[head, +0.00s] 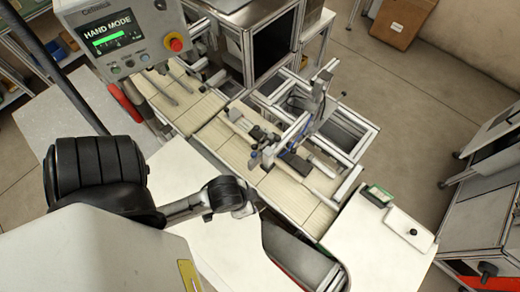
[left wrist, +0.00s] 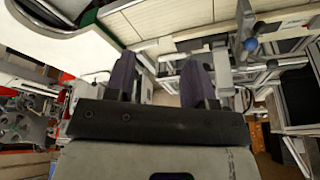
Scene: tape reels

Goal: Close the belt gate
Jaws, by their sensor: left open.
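The slatted belt (head: 215,120) runs from the upper left to the lower right in the head view. An aluminium frame with bars and small dark and blue knobs (head: 265,140) stands across it; I cannot tell which bar is the gate, or whether it is open or shut. In the left wrist view, my left gripper (left wrist: 160,75) has its two dark purple fingers apart with nothing between them. A grey bar (left wrist: 245,35) and a blue ball knob (left wrist: 250,44) are just right of the fingers. My left gripper's fingertips are not clear in the head view.
A control box reading HAND MODE (head: 120,38) stands at the upper left. A white table (head: 375,245) with a small green-edged item (head: 377,194) is at the lower right. A brown box (head: 402,20) lies farther back.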

